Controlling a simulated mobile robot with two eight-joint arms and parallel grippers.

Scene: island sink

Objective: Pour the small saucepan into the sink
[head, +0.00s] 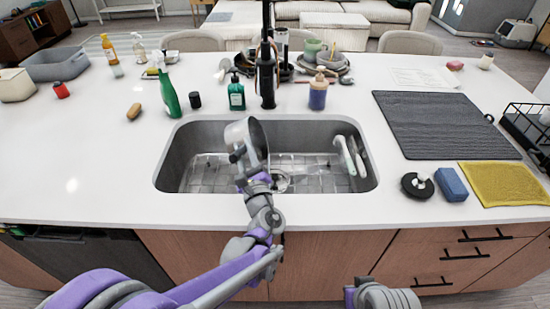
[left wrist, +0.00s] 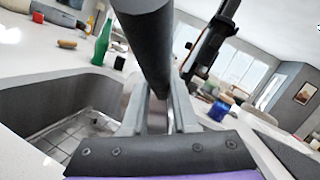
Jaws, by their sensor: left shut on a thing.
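The small saucepan (head: 258,140) is over the left-middle part of the sink, turned on its side with its bowl raised above the basin. My left gripper (head: 243,166) is shut on the saucepan's handle. In the left wrist view the dark handle (left wrist: 150,50) runs up from between the fingers of my left gripper (left wrist: 156,115). The grey sink (head: 315,168) has a rack across its bottom. The inside of the saucepan and any contents cannot be made out. Part of my right arm shows at the bottom edge, but its gripper fingers do not.
A black faucet (head: 267,75) stands behind the sink. A green spray bottle (head: 165,92), a teal soap bottle (head: 236,95) and a blue jar (head: 318,95) stand nearby. A white-handled utensil (head: 345,155) leans at the sink's right. A dark mat (head: 440,120) lies right.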

